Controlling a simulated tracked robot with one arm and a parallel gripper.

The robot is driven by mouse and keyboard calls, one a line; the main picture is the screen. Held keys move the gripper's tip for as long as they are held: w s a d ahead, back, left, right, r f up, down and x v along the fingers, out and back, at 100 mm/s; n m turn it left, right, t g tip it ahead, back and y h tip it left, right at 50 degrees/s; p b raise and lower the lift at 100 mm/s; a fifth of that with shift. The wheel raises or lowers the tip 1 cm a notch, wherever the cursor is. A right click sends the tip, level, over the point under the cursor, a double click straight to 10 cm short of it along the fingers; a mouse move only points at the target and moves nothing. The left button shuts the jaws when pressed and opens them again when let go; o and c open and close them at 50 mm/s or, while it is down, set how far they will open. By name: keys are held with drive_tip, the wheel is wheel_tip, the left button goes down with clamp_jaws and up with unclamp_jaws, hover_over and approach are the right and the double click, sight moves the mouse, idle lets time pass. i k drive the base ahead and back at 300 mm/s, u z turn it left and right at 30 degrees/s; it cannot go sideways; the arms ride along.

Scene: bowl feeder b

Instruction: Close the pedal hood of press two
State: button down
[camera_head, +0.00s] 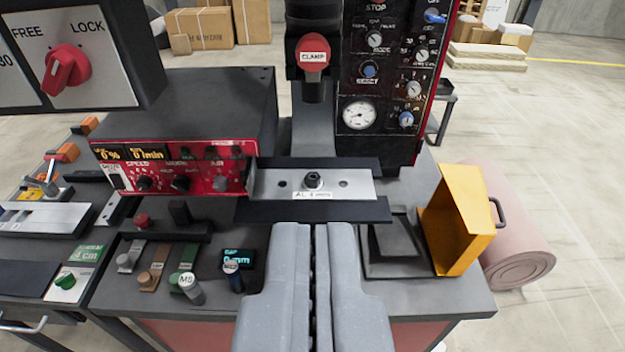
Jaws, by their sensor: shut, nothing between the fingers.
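The yellow pedal hood (460,222) stands open at the right end of the press table, swung up beside the dark pedal (395,238). Its dark handle (498,212) is on its right side. The pedal lies uncovered on its dark base. My gripper (313,230) is shut and empty, in front of the press bed (345,185). It is left of the pedal and hood and touches neither as far as I can see. Whether this press is number two cannot be read.
A red-fronted control box (175,178) stands left of the press column, with a red CLAMP knob (312,55) above the bed. Several small knobs and levers (185,285) sit at the table's front left. A pink roll (515,250) is beyond the hood, off the table's right edge.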

sight(458, 224)
drive_tip(key=u, duration=1.85)
drive_tip(key=k, duration=1.55)
drive_tip(key=z, duration=1.8)
drive_tip(key=i, duration=0.5)
drive_tip(key=z, duration=0.05)
